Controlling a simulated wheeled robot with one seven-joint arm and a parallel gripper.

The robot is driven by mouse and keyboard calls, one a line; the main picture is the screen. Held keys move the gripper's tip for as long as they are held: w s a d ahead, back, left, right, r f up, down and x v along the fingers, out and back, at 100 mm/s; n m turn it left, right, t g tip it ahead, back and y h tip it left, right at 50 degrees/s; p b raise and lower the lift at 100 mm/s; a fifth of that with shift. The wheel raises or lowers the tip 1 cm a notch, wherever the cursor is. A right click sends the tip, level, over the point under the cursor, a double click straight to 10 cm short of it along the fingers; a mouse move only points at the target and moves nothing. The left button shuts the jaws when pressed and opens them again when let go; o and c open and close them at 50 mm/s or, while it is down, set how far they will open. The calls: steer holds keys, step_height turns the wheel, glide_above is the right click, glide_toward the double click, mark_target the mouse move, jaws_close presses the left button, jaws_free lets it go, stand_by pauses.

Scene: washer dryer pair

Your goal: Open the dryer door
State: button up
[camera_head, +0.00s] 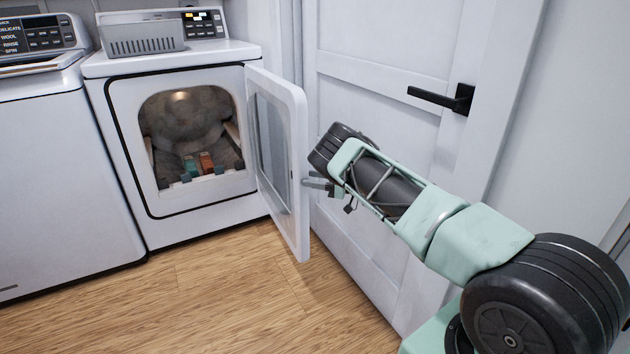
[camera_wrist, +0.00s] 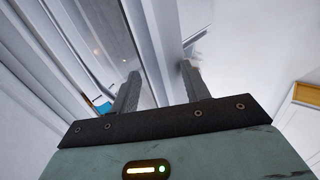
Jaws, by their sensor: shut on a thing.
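The white dryer (camera_head: 180,236) stands at the centre left in the head view, with its drum opening (camera_head: 190,125) exposed. Its dryer door (camera_head: 297,215) is swung wide out to the right, with a glass pane in a white frame. My gripper (camera_head: 311,184) is at the door's free edge, with its fingers shut on it. In the wrist view, the fingers of my gripper (camera_wrist: 161,74) sit either side of the door edge (camera_wrist: 155,50). The exact contact is partly hidden in the head view.
A white washer (camera_head: 60,180) stands left of the dryer. A grey basket (camera_head: 142,38) sits on top of the dryer. A white room door (camera_head: 380,50) with a black handle (camera_head: 445,98) is close behind my arm. The wooden floor (camera_head: 220,300) in front is clear.

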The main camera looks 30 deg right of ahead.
steer(key=shift+w+d+r, duration=0.1)
steer(key=shift+w+r, duration=0.3)
steer(key=shift+w, duration=0.1)
steer(key=o, duration=0.9)
steer(key=shift+w+f, duration=0.1)
